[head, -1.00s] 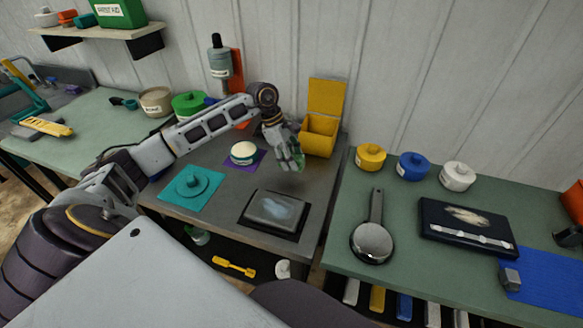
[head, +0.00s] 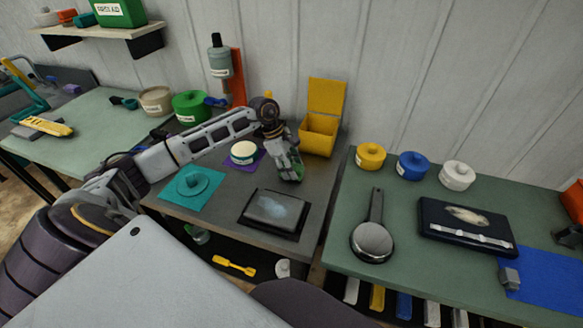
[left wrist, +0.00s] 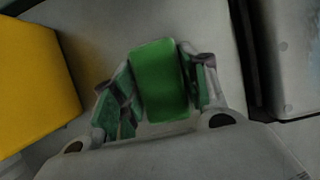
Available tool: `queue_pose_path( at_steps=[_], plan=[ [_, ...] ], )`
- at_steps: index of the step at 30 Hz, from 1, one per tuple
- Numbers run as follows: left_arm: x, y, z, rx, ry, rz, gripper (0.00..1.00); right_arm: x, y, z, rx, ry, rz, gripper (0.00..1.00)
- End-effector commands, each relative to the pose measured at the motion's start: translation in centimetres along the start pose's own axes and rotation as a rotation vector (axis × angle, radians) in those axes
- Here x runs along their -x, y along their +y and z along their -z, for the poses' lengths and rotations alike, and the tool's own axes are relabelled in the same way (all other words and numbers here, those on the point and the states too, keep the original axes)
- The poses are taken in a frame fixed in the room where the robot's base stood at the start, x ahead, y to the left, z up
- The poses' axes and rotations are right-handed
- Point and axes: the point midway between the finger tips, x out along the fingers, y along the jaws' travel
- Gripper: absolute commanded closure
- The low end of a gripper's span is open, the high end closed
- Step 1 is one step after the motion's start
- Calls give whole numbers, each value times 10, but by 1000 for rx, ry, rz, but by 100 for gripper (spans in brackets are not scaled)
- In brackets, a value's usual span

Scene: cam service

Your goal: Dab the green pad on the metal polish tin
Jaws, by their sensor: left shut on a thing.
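My left gripper (head: 290,176) is shut on the green pad (left wrist: 160,80), which shows between the fingers in the left wrist view. The gripper points down, low over the grey bench, to the right of a round cream-topped tin (head: 244,150) and behind a dark framed plate. That tin stands on a purple mat and looks like the metal polish tin, but its label is too small to read. The pad is apart from the tin. My right gripper is not in view.
A yellow open-lidded box (head: 319,137) stands just behind and right of the gripper. The black-framed plate (head: 272,212) lies in front, with a teal mat (head: 178,203) carrying a round teal lid to the left. Green and beige tins stand further back.

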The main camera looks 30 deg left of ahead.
Motion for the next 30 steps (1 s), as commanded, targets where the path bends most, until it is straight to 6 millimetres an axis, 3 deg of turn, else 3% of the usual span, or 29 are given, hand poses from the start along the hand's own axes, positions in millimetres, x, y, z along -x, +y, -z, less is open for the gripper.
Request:
queue_pose_path(
  at_steps=[2, 3, 8, 30],
  plan=[
    [-1, 0, 0, 0, 0, -1, 75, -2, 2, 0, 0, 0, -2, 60],
    [-1, 0, 0, 0, 0, 0, 53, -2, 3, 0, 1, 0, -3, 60],
    [-1, 0, 0, 0, 0, 0, 34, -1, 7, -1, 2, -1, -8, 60],
    [4, 1, 1, 0, 0, -4, 34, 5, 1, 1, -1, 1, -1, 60]
  ],
)
